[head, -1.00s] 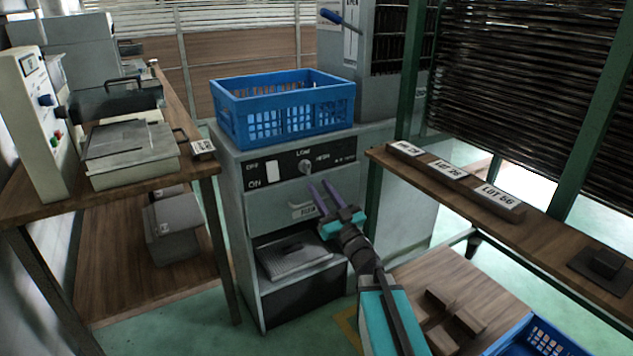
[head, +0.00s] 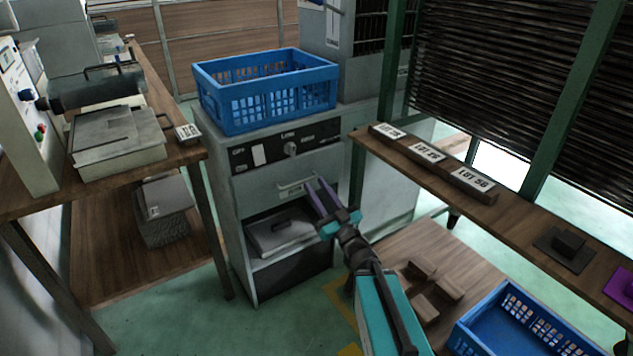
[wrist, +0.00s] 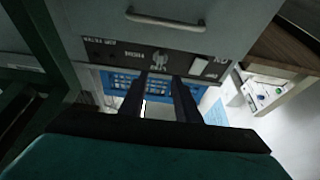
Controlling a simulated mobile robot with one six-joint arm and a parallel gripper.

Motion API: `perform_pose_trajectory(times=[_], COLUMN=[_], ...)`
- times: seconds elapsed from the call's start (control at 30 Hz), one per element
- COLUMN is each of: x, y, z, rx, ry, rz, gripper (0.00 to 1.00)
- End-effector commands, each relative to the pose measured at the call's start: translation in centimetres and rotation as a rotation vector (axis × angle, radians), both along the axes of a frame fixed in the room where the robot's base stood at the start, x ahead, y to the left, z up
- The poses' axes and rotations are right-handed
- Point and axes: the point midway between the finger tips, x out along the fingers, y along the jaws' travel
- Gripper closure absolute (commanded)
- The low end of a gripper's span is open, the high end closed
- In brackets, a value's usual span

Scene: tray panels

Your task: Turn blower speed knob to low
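In the wrist view the picture is upside down, and the knob (wrist: 158,58) shows near the fingertips. My gripper (head: 316,184) is in front of the cabinet, below and right of the knob in the head view, apart from it. Its two fingers (wrist: 164,78) are spread with nothing between them.
A blue crate (head: 262,115) stands on the cabinet. A white rocker switch (head: 259,155) is left of the knob, and a drawer handle (head: 296,186) is below. A shelf with lot blocks (head: 425,153) is at right. Another bench (head: 100,185) is at left.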

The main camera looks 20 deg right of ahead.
Motion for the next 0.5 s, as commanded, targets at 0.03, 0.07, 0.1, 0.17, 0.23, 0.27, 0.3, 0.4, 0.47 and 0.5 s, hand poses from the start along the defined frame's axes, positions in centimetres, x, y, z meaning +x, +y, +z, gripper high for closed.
perform_pose_trajectory(times=[0.03,0.07,0.1,0.17,0.23,0.27,0.3,0.4,0.47,0.5], x=[-0.14,-0.22,-0.34,-0.51,-0.67,-0.72,-0.79,-0.91,-0.96,-0.97], y=[-0.08,-0.11,-0.13,-0.17,-0.22,-0.24,-0.25,-0.28,-0.28,-0.29], z=[0.27,0.25,0.18,0.08,-0.01,-0.04,-0.08,-0.21,-0.26,-0.3], rx=[0.001,0.001,0.001,0.001,0.0,0.001,0.0,0.0,0.001,0.0], ry=[0.001,0.001,0.0,0.0,0.0,0.0,0.0,-0.001,-0.001,-0.001], rz=[-0.001,-0.001,-0.001,-0.001,-0.001,-0.002,-0.002,-0.002,-0.002,-0.002], gripper=[0.7,0.7,0.7,0.7,0.7,0.7,0.7,0.7,0.7,0.7])
